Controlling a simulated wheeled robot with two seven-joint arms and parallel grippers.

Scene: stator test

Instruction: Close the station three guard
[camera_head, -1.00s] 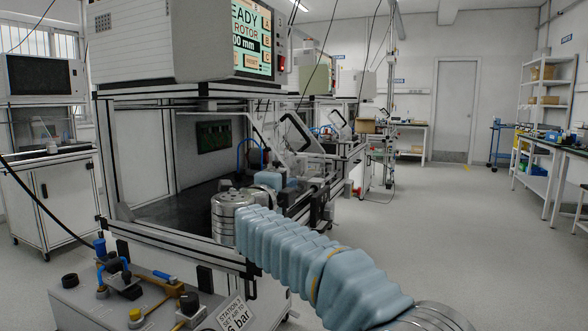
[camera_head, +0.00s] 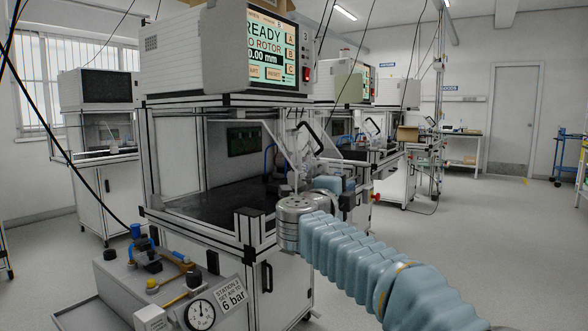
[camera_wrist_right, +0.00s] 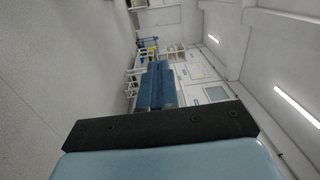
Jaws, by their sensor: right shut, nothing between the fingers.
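The station three guard (camera_head: 301,152) is a clear panel with a black handle (camera_head: 311,136) at the right of the station opening in the head view. It stands raised and tilted, and the opening in front is uncovered. My right arm comes in from the lower right, in front of the station. My right gripper (camera_head: 346,190) is shut and empty, below and to the right of the handle and apart from it in the picture. The silver wrist and blue gripper body partly hide it. My left gripper is not in view.
The station's display box (camera_head: 235,50) sits on the frame above the opening. An air unit with a gauge (camera_head: 200,314) and a "6 bar" sign stands at the front left. Other stations (camera_head: 385,150) stand behind to the right. Open floor (camera_head: 480,235) lies at the right.

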